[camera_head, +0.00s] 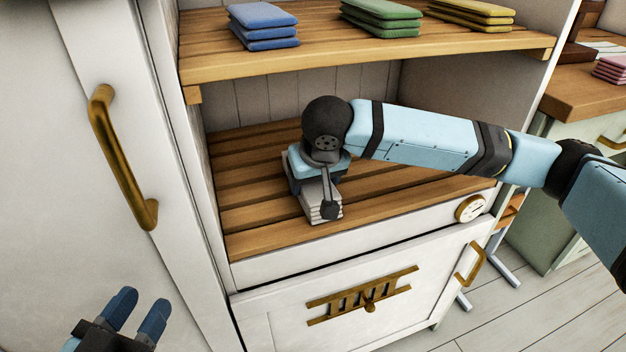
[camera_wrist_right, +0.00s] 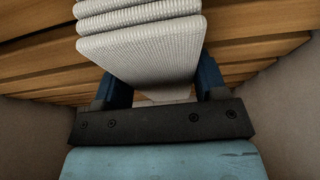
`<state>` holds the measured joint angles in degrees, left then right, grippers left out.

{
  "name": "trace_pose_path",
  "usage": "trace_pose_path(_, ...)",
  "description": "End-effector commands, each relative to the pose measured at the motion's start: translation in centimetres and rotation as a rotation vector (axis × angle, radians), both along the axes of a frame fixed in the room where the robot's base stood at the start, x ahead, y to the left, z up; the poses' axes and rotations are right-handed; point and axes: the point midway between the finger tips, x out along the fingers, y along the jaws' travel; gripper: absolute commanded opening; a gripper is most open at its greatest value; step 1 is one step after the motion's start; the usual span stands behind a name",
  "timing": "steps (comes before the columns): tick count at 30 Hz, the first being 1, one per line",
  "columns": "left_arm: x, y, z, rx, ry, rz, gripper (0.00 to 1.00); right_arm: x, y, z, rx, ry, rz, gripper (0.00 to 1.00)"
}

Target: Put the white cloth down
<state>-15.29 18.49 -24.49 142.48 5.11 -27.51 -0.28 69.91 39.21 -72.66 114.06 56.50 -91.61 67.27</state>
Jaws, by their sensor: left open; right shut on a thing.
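The white cloth (camera_head: 322,203) is a folded, ribbed bundle showing several layers at the front part of the lower wooden shelf. My right gripper (camera_head: 312,185) reaches in from the right and is shut on it. In the right wrist view, the cloth (camera_wrist_right: 150,50) lies between the two blue fingers of the right gripper (camera_wrist_right: 157,88). The arm and wrist hide the rear of the cloth in the head view. I cannot tell whether all its layers are one piece or touch the slats. My left gripper (camera_head: 135,312) is open and empty at the bottom left, outside the cabinet.
The upper shelf (camera_head: 300,52) holds folded blue (camera_head: 262,25), green (camera_head: 381,17) and yellow (camera_head: 470,12) cloths above my right arm. The lower shelf (camera_head: 245,190) has bare slats around the white cloth. A white door with a brass handle (camera_head: 122,155) stands at left.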

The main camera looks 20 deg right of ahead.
Motion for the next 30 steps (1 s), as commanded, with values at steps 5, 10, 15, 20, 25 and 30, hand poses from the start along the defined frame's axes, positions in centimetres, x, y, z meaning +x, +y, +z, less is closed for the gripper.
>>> trace_pose_path(5,-0.2,-0.1,-0.2,-0.012,0.019,0.001,0.43,0.0,0.0,-0.2,0.0,0.0,0.0,0.91)
trace_pose_path(10,-0.3,-0.2,-0.4,-0.021,0.028,0.004,0.43,0.0,0.0,-0.1,0.0,0.0,0.0,0.91)
trace_pose_path(15,-0.3,-0.2,-0.8,-0.022,0.028,0.007,0.43,0.0,0.0,0.0,0.0,-0.001,0.0,0.91)
trace_pose_path(20,-0.4,-0.3,1.0,-0.049,0.071,-0.002,0.43,-0.7,0.0,2.3,0.001,0.001,0.001,0.91)
trace_pose_path(25,-2.0,-1.2,-0.1,-0.136,0.239,-0.003,0.43,-3.7,-0.1,3.4,0.0,0.005,0.004,0.91)
trace_pose_path(30,-2.6,-1.5,0.6,-0.19,0.283,-0.001,0.43,-7.9,-0.3,3.3,0.001,0.004,0.004,0.91)
